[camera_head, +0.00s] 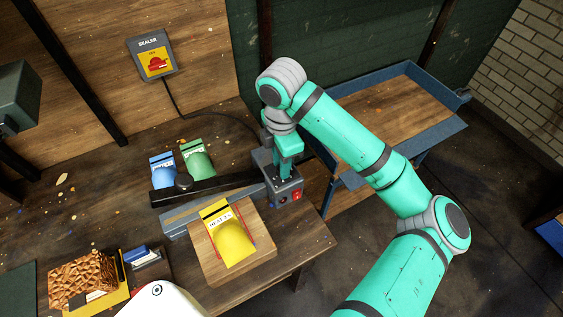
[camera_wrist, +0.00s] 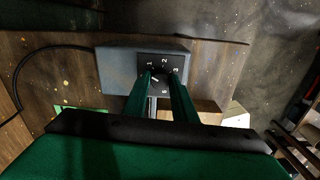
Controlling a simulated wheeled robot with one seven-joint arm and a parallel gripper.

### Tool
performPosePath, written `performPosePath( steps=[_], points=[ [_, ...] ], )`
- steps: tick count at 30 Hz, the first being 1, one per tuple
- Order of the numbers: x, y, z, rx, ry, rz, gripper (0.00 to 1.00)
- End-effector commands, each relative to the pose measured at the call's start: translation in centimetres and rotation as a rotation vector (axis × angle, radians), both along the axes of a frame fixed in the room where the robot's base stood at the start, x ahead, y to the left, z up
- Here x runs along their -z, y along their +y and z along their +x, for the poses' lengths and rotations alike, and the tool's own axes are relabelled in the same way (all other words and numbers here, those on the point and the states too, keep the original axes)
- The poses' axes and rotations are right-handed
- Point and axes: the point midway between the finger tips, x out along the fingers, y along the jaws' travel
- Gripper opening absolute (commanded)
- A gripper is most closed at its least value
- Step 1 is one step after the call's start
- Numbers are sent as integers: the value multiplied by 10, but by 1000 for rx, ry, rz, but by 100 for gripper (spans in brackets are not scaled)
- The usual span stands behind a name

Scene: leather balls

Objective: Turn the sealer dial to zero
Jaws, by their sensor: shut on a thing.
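The sealer's grey end box (camera_head: 288,190) stands at the table's right edge, with a red switch on its front. It also shows in the wrist view (camera_wrist: 116,68), with a black dial plate (camera_wrist: 177,64) bearing white numbers, 1, 2 and 3 among them. My gripper (camera_head: 283,172) reaches down onto the top of this box. In the wrist view, my gripper (camera_wrist: 161,76) has its two green fingers shut on the dial at the middle of the plate. The fingers hide most of the dial and some numbers, so I cannot tell its setting for sure.
The sealer's long black bar (camera_head: 210,189) extends left. A yellow pouch (camera_head: 234,243) lies on a wooden block in front; blue (camera_head: 163,172) and green (camera_head: 198,162) pouches lie behind. A blue-rimmed bench (camera_head: 440,130) stands right.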

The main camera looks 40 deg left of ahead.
Motion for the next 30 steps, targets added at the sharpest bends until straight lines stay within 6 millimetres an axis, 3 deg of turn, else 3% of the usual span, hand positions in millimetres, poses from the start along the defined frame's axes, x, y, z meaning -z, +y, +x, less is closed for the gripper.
performPosePath(
  steps=[15, 30],
  points=[
    [-1, 0, 1, -382, -3, 1, 2],
    [-1, 0, 1, -485, -3, 1, 2]
  ],
)
